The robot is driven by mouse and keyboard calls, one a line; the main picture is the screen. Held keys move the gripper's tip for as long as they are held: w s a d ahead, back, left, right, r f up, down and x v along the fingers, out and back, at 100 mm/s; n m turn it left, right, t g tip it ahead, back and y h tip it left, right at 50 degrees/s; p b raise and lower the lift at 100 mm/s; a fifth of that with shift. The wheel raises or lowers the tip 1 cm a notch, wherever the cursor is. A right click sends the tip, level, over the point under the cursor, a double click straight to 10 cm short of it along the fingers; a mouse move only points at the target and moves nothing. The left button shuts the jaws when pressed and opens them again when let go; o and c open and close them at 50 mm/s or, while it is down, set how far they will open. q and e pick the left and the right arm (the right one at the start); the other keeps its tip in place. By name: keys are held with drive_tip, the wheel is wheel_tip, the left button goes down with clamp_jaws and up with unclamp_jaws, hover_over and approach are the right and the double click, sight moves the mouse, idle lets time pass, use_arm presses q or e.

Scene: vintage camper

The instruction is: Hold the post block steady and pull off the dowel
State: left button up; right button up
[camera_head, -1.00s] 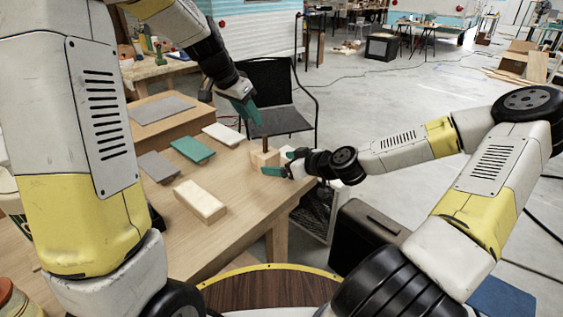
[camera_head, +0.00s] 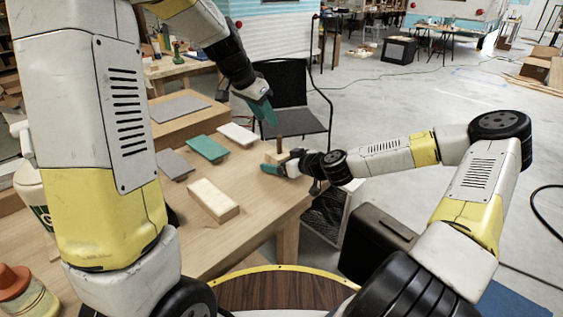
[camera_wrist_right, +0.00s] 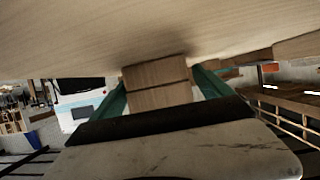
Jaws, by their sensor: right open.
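The post block (camera_head: 273,157) is a small light-wood block near the far right corner of the wooden table. The brown dowel (camera_head: 280,144) stands upright from it. My right gripper (camera_head: 279,162) is at the block from the right, its teal fingers apart. In the right wrist view the block (camera_wrist_right: 157,83) sits between the open fingers; contact is not clear. My left gripper (camera_head: 271,116) points down just above and left of the dowel's top, apart from it. Its finger gap is too small to judge.
The table (camera_head: 245,232) also holds a cream block (camera_head: 213,200), a teal slab (camera_head: 207,148), a white slab (camera_head: 237,134) and a grey slab (camera_head: 170,164), all left of the post block. A black chair (camera_head: 285,83) stands behind the table's far edge.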

sight(279, 136)
use_arm(q)
drive_tip(key=shift+c, duration=0.3)
use_arm(e)
drive_tip(key=c, duration=1.6)
use_arm(q)
drive_tip(key=w+d+m+g+y, duration=0.1)
drive_tip(key=m, duration=0.1)
drive_tip(key=w+d+f+m+g+y, duration=0.1)
drive_tip(key=m, duration=0.1)
drive_tip(key=w+d+f+m+g+y, duration=0.1)
drive_tip(key=w+d+m+g+y, duration=0.1)
drive_tip(key=shift+m, duration=0.3)
drive_tip(key=shift+f, duration=4)
clamp_jaws()
drive_tip(key=shift+r, duration=0.1)
drive_tip(key=shift+r, duration=1.4)
